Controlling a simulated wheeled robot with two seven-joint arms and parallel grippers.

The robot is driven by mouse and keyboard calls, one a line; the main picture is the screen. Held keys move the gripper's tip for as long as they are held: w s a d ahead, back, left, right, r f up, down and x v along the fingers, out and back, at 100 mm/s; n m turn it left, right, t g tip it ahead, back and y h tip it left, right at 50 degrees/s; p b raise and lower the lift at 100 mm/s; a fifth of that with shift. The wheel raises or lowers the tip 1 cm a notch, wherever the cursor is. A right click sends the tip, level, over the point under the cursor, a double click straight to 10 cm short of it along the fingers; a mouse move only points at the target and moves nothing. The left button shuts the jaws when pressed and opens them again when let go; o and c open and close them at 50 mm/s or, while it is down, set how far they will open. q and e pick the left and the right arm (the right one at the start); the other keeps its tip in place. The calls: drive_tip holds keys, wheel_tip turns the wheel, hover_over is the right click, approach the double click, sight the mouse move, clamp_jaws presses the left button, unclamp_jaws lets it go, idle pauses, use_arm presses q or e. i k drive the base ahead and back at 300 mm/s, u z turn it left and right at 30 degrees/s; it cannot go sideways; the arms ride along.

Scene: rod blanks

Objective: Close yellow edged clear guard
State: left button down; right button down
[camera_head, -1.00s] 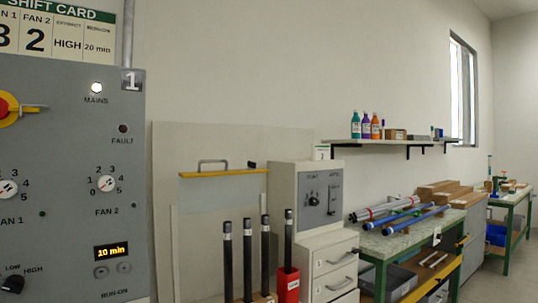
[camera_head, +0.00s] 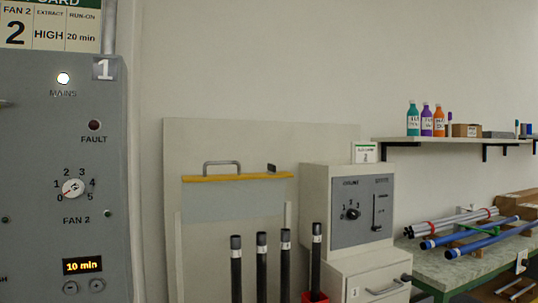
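The clear guard (camera_head: 232,204) is a pale see-through panel in front of a light backboard, in the middle of the head view. A yellow strip (camera_head: 265,178) runs along its top edge, with a grey bar handle (camera_head: 221,168) above it. Upright rails show at its sides below the yellow edge. Its lower part runs behind several black rods (camera_head: 262,262) and toward the bottom of the frame. Neither of my grippers is in view.
A grey control panel (camera_head: 60,180) stands close on the left. A grey-faced control box (camera_head: 362,212) on a drawer cabinet (camera_head: 370,285) stands right of the guard. A red holder (camera_head: 315,297) sits by the rods. A bench (camera_head: 470,268) with tubes and a wall shelf (camera_head: 450,141) are further right.

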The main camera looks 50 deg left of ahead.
sight(205, 177)
drive_tip(key=u, duration=0.55)
drive_tip(key=i, duration=0.95)
drive_tip(key=u, duration=0.95)
